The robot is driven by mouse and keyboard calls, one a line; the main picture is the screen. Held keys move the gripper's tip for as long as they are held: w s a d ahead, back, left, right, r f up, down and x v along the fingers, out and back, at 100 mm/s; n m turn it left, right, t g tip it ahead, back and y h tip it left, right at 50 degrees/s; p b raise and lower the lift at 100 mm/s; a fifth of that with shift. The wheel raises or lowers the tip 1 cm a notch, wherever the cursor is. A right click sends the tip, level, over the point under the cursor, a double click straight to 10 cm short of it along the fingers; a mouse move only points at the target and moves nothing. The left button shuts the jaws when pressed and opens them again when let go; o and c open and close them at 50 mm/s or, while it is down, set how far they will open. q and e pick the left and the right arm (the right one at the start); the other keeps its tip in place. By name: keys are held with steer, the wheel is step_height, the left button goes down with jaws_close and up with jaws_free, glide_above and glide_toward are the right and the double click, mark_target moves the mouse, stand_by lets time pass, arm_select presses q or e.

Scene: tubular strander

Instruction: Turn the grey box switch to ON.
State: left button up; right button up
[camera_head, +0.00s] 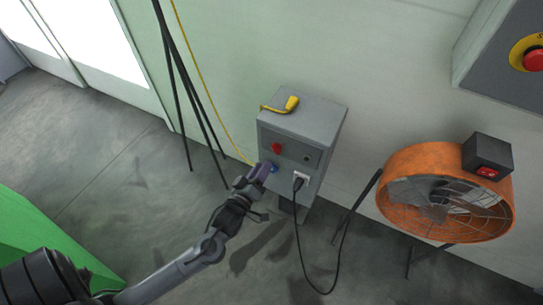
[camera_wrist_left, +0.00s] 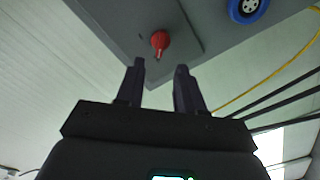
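The grey box (camera_head: 306,119) stands against the wall in the head view. Its red switch (camera_head: 277,148) is on the upper left of the front panel. In the left wrist view the red switch (camera_wrist_left: 160,42) has a small pointed tip, and it shows just beyond the fingertips, roughly between them in the picture. Its ON and OFF marks are too small to read. My left gripper (camera_head: 262,172) is in front of the panel, a little below the switch in the head view. In the left wrist view the gripper (camera_wrist_left: 160,72) is open and empty. My right gripper is not in view.
A blue round socket (camera_wrist_left: 248,8) is beside the switch. A black plug (camera_head: 299,183) with a hanging cable sits lower on the panel. An orange fan (camera_head: 408,160) stands right. Open floor lies left.

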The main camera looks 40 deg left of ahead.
mark_target(274, 151)
arm_select(q)
steer(key=b+x, duration=0.2)
steer(key=x, duration=0.4)
steer(key=shift+w, duration=0.15)
steer(key=shift+w+a, duration=0.15)
steer(key=shift+w, duration=0.2)
steer(key=shift+c, duration=0.3)
jaws_close()
